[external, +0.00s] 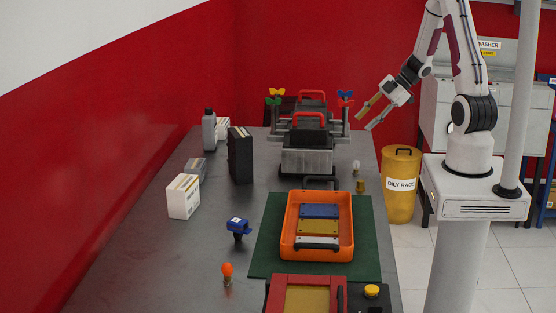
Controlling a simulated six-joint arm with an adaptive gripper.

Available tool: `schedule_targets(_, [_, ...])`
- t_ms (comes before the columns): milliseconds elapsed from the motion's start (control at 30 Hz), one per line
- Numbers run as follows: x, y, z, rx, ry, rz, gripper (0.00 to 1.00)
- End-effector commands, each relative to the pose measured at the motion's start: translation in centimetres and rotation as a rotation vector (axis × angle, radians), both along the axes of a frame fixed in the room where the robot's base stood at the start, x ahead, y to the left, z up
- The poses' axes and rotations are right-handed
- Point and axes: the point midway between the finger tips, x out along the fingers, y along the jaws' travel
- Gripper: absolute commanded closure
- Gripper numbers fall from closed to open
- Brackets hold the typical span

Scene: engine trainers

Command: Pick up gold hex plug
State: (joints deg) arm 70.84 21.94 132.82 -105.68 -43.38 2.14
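A small gold piece (361,184), which looks like the gold hex plug, stands on the dark table near its right edge, just above the green mat. It is too small to make out its hex shape. My gripper (365,120) is in the air above the right side of the table, higher in the picture than the gold piece and well apart from it. Its two fingers are spread and point down-left, with nothing visible between them.
A clear bulb (356,167) stands close behind the gold piece. A grey engine trainer (306,160) is to its left. An orange tray (286,246) with coloured plates lies on the green mat (366,260). A yellow bin (400,205) stands beyond the table edge.

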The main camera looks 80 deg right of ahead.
Motion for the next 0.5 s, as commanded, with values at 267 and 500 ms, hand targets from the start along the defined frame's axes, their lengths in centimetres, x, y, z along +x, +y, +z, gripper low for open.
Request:
schedule_targets(267, [0.3,5.9,-3.3,0.192,-0.024,0.205,0.65])
schedule_targets(500, [0.2,11.5,-5.1,0.366,-0.042,0.381,0.65])
